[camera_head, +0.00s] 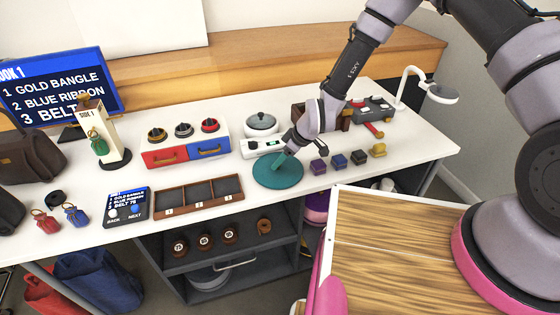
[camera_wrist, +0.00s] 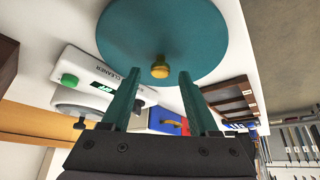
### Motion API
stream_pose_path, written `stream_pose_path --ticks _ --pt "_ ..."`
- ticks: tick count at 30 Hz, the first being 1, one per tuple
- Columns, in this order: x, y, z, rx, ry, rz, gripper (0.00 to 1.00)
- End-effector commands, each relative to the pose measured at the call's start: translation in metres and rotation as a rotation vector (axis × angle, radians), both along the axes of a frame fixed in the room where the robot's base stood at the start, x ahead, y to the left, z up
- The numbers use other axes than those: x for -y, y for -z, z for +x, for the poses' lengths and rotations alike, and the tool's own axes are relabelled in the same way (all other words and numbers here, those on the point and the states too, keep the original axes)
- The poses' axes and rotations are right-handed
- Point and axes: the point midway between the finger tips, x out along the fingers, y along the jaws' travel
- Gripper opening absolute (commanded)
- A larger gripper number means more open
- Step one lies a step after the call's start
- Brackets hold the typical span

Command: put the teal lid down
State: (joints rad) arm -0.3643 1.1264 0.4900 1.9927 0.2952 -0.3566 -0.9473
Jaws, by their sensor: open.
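The teal lid (camera_head: 277,176) is a flat round disc lying on the white table, in front of the white cleaner device. In the wrist view the lid (camera_wrist: 205,35) fills the top middle, with its brass knob (camera_wrist: 159,68) facing my gripper. My gripper (camera_head: 282,159) is just above the lid. In the wrist view my gripper (camera_wrist: 160,76) has its teal fingers spread apart, one on each side of the knob with a gap to both. In the head view the knob is hidden by the gripper.
The cleaner (camera_head: 262,146) stands behind the lid, near a grey lidded pot (camera_head: 261,126). A three-compartment brown tray (camera_head: 199,208) lies left of the lid. Several small coloured blocks (camera_head: 338,161) stand to its right. Red and blue drawer boxes (camera_head: 166,158) stand back left.

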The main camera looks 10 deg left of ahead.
Motion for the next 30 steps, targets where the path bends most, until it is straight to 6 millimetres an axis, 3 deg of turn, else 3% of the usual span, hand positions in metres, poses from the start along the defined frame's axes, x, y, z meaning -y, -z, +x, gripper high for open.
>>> stream_pose_path --ticks 13,18,25,30 --pt "0.044 -0.079 -0.009 0.003 0.001 0.000 0.61" --pt "0.052 -0.093 -0.012 0.001 0.000 0.000 0.61" --pt "0.054 -0.096 -0.013 0.000 0.000 0.000 0.61" --pt "0.069 -0.118 0.003 0.008 0.048 -0.016 0.61"
